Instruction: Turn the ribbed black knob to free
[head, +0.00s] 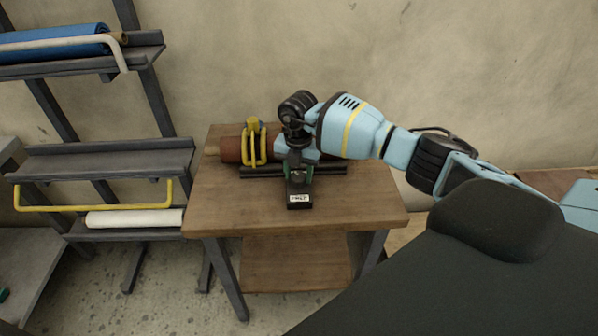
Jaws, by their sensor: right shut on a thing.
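My right gripper (298,172) points down over the front of the device on the wooden table (370,208). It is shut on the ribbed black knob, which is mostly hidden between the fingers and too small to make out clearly. A black block with a white label (299,199) sits just in front of the fingers; its lettering is too small to read surely. Behind and to the left, a brown roll (230,149) lies across the device with a yellow clamp (248,147) around it. My left gripper is not in view.
A grey rack (100,162) stands at the left, holding a blue roll (50,42), a white roll (134,219) and a yellow bar (92,208). The table's front and right parts are clear. A plain wall is behind.

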